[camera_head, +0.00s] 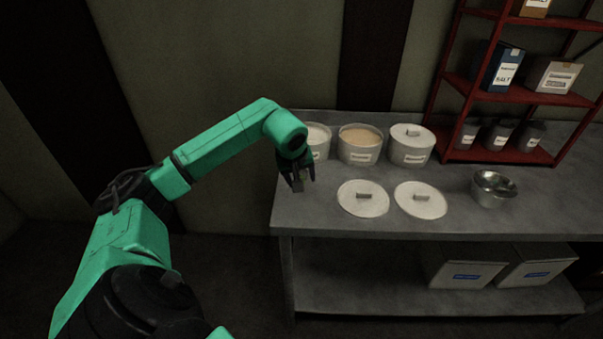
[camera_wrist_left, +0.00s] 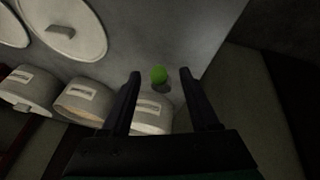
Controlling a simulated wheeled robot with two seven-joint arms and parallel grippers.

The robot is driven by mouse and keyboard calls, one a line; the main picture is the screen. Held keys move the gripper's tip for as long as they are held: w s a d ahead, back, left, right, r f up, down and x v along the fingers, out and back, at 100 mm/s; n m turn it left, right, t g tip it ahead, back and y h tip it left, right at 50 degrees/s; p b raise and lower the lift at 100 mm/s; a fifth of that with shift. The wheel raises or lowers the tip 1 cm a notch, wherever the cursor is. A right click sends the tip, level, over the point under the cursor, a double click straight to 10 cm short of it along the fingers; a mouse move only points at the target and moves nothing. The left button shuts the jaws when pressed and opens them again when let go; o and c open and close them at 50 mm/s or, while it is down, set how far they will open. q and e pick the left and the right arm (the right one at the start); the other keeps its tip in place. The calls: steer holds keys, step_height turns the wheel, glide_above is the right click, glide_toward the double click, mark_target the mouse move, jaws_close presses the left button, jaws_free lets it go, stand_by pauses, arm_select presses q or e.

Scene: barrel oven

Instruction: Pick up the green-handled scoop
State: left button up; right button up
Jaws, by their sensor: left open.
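The green end of the scoop (camera_wrist_left: 159,74) shows in the left wrist view as a small round green shape. It lies between the two fingertips in the picture, with a grey part below it; the rest of the scoop is hard to make out. My left gripper (camera_wrist_left: 158,75) is open, its fingers on either side of the green end. I cannot tell if they touch it. In the head view my left gripper (camera_head: 297,182) points down over the left end of the table, where it mostly hides the scoop. My right gripper is out of view.
On the grey table (camera_head: 450,215), an open tub of pale contents (camera_head: 318,137), a tub of tan contents (camera_head: 360,144) and a lidded tub (camera_head: 410,146) stand behind. Two loose lids (camera_head: 362,205) and metal bowls (camera_head: 491,189) lie right. A red rack (camera_head: 448,105) stands at the back right.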

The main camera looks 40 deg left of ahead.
arm_select(q)
steer(key=shift+x, duration=1)
jaws_close()
stand_by(0.6)
